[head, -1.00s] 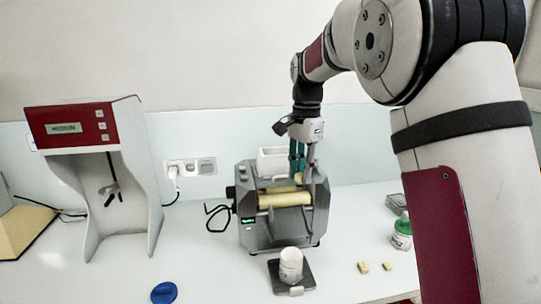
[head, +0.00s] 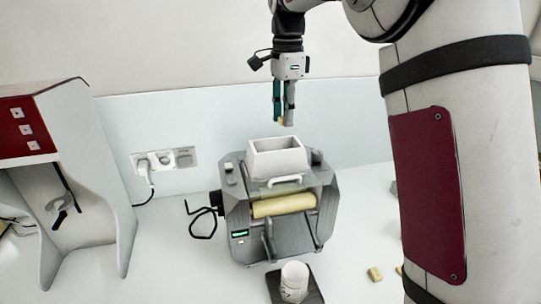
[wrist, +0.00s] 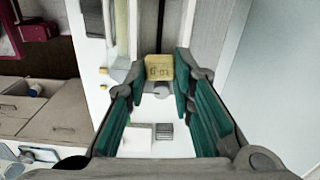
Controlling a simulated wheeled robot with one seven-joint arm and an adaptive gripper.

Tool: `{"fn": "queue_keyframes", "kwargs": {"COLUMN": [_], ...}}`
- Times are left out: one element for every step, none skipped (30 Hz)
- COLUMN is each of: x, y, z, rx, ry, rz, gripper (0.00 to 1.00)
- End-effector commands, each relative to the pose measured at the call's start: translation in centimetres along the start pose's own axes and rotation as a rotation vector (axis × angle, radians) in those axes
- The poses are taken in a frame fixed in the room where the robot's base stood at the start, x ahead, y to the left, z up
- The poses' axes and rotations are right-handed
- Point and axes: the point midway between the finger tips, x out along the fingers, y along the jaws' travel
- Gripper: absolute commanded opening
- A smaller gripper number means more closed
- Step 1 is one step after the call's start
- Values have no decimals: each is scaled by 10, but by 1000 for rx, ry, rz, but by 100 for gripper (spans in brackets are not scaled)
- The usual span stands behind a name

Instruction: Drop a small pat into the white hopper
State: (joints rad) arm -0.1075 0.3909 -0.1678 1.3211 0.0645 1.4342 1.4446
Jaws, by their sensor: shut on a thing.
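My gripper (head: 284,119) is shut on a small yellow pat (wrist: 159,67), which sits between the fingertips in the wrist view. In the head view the pat shows only as a small yellow bit at the tips. The gripper points down and is held high, with a clear gap over the white hopper (head: 277,160). The hopper stands open-topped on the grey mill (head: 248,232), behind its cream rollers (head: 283,206). The hopper's inside is only partly visible. Two other yellow pats lie on the counter, one nearer (head: 375,274) and one partly behind my arm (head: 399,269).
A white jar (head: 295,280) stands on a dark plate in front of the mill. A red and white stand (head: 95,190) is at the left. Wall sockets (head: 163,160) and a black cable are beside the mill. The counter between stand and mill is mostly clear.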

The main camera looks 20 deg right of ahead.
Motion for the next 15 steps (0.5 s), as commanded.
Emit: {"fn": "queue_keyframes", "kwargs": {"x": [6, 9, 14, 18, 21, 26, 29, 32, 36, 38, 40, 43, 45, 46, 47], "y": [1, 1, 1, 1, 1, 1, 1, 1, 0, 0, 0, 0, 0, 0, 0], "z": [0, 0, 0, 0, 0, 0, 0, 0, 0, 0, 0, 0, 0, 0, 0], "rx": [0, 0, 0, -1, -1, -1, -1, -1, -1, -1, -1, -1, -1, -1, -1], "ry": [0, 0, 0, 0, 0, 0, 0, 0, 0, 0, 0, 0, 0, 0, 0], "rz": [3, 4, 3, 3, 3, 3, 3, 3, 2, 3, 2, 2, 2, 2, 2], "gripper": [12, 12, 12, 12, 12, 12, 12, 12, 12, 12, 12, 12, 12, 12, 12]}}
